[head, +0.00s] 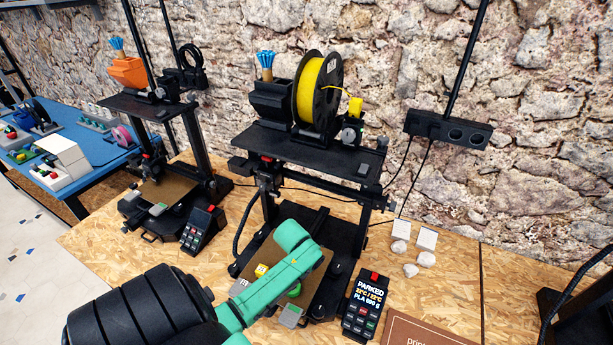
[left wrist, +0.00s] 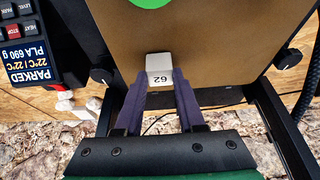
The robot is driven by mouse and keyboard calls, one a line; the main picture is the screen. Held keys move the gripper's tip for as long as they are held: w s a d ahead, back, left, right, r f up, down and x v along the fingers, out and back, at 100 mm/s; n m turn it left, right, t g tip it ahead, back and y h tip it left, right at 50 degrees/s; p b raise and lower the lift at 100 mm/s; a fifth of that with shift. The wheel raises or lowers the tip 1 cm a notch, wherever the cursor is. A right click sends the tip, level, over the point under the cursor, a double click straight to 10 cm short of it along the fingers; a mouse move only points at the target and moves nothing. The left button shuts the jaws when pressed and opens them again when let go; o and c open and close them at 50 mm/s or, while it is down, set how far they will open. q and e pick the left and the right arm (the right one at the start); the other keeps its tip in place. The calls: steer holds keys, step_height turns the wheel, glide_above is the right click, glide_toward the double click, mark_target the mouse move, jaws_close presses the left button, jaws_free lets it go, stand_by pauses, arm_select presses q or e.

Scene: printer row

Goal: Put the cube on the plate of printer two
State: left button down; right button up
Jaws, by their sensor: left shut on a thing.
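My left gripper (left wrist: 161,84) is shut on a small white cube (left wrist: 160,66) marked 62, seen between the fingertips in the left wrist view. The cube is over the wall-side part of a brown plate (left wrist: 225,45). I cannot tell whether it touches the plate. In the head view this plate (head: 318,269) lies on the middle printer (head: 340,228), and my teal arm covers part of it; the fingers and cube are hidden there. A green disc (left wrist: 152,3) lies on the plate, away from the cube. My right gripper is not in view.
A control panel (head: 363,304) reading PARKED stands right of the printer. Several white pieces (head: 426,238) lie behind it. Another printer (head: 165,190) stands at left. A yellow spool (head: 312,90) sits on the printer's upper shelf. Bare table (head: 450,285) lies at right.

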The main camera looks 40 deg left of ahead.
arm_select(q)
steer(key=c, duration=0.5)
jaws_free()
steer(key=shift+w+f, duration=0.15)
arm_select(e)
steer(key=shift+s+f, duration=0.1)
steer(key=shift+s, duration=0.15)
arm_select(q)
steer(key=b+v, duration=0.2)
steer(key=v, duration=1)
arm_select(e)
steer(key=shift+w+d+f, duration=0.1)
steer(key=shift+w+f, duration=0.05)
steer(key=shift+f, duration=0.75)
